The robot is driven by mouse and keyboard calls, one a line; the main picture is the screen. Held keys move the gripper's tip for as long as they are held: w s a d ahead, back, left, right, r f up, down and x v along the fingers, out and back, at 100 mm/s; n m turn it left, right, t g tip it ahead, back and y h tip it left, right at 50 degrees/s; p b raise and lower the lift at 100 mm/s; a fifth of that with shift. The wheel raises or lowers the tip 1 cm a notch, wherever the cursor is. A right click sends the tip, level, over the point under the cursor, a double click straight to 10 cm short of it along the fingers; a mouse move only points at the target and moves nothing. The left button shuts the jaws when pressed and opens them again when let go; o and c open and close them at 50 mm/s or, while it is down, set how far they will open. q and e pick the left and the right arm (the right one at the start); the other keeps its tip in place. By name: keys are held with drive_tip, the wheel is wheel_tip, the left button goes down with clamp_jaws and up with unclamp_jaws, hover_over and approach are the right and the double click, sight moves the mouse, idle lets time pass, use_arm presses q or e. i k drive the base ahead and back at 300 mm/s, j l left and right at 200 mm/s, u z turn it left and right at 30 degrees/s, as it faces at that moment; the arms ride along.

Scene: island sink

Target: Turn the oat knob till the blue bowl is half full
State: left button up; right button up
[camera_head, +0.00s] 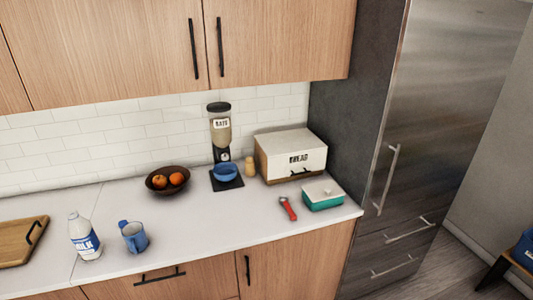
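The oat dispenser (220,129) stands upright on the counter against the tiled wall. It has a clear hopper with pale contents, a black lid and a white label. Its small round knob (224,156) is on the front, below the hopper. The blue bowl (225,172) sits on the dispenser's black base, under the knob. How full the bowl is cannot be made out at this size. Neither of my grippers shows in the head view.
A fruit bowl (159,189) stands left of the dispenser; a small yellowish shaker (250,166) and bread box (291,153) stand right. A red-handled tool (287,208), teal container (322,194), blue mug (134,238) and milk bottle (84,237) are nearer. The counter before the dispenser is clear.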

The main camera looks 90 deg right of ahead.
sight(225, 157)
drive_tip(key=z, duration=2.7)
